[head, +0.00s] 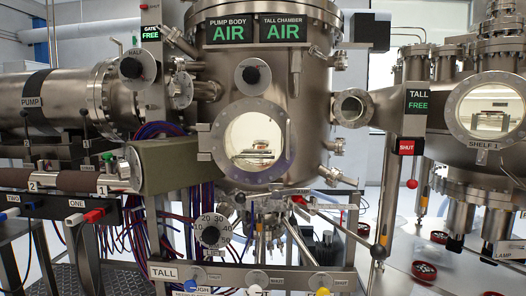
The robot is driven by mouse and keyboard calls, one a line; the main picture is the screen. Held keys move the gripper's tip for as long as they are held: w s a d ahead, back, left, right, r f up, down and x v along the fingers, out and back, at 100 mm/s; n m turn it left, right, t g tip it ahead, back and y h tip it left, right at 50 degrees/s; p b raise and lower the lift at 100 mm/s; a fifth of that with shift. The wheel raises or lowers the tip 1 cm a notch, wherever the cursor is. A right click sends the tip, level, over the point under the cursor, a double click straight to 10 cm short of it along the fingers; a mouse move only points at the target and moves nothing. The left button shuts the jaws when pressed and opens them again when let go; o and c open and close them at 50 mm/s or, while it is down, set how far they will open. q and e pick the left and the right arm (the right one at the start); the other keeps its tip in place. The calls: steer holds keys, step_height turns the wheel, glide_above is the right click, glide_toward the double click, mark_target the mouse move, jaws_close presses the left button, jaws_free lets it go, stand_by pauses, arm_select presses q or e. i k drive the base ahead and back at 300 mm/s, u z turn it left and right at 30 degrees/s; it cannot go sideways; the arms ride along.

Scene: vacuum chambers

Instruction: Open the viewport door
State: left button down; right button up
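The viewport door (218,157) is a round metal flange with a lit glass window, on the front of the tall chamber (225,72). It appears to lie flat against the chamber. A bracket that looks like a hinge (204,142) sits at its left edge. A thin upright bar (288,139) stands at its right edge. Through the glass I see a small stage with something on it, too small to make out. Signs above read PUMP BODY AIR (229,31) and TALL CHAMBER AIR (283,29). Neither of my grippers is in view.
A PUMP cylinder (45,92) lies at the left, above an arm-like tube with brown grips (75,181). A TALL panel (225,276) with knobs spans the front below the door.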

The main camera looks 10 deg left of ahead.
mark_target(213, 141)
steer(key=u, duration=2.2)
steer(key=k, duration=1.15)
steer(key=z, duration=1.4)
steer(key=i, duration=1)
